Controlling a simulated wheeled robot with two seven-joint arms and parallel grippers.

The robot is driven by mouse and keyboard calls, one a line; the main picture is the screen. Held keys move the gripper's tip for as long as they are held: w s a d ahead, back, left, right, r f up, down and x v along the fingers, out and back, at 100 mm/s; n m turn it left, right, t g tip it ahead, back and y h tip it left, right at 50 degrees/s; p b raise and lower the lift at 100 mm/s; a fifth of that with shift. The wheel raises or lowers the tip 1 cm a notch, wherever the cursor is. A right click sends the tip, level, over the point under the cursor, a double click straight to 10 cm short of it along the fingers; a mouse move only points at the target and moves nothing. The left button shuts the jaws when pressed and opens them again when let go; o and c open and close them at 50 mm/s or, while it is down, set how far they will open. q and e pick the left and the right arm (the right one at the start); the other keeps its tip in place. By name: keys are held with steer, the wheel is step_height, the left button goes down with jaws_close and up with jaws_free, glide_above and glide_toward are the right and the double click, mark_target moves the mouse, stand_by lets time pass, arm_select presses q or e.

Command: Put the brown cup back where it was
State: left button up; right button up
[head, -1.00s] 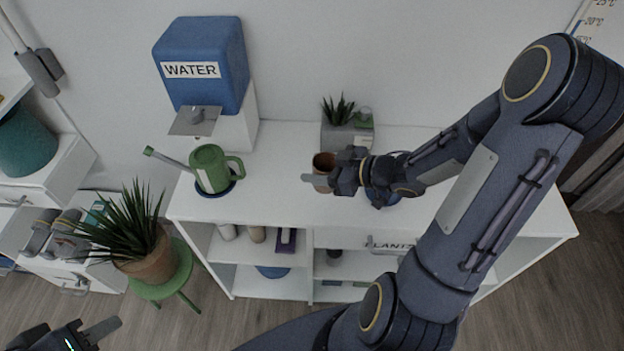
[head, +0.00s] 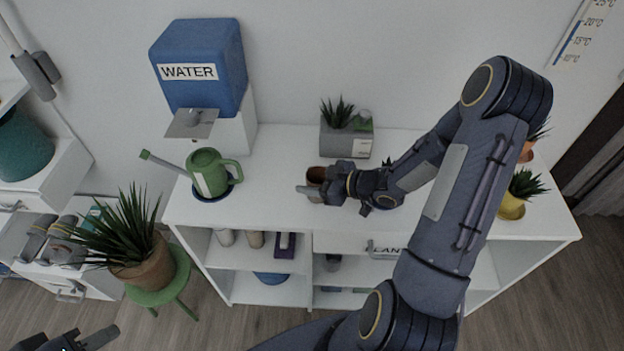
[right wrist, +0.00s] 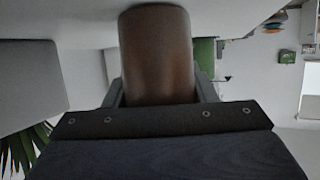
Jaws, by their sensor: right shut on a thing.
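The brown cup (head: 315,175) is upright near the middle of the white desk top (head: 270,180), in front of the grey planter. My right gripper (head: 318,186) is shut on it from the right. In the right wrist view the brown cup (right wrist: 157,50) fills the space between the two fingers of the right gripper (right wrist: 160,92). The cup is at or just above the desk top; I cannot tell whether it touches. My left gripper (head: 92,340) is at the bottom left corner of the head view, partly cut off, away from the desk.
A grey planter (head: 345,142) stands behind the cup. A green watering can (head: 208,173) and blue water dispenser (head: 203,65) are at the left. A yellow pot (head: 511,206) stands at the right, beside my arm. Desk top between can and cup is clear.

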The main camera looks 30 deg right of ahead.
steer(key=o, duration=1.1)
steer(key=shift+f, duration=0.1)
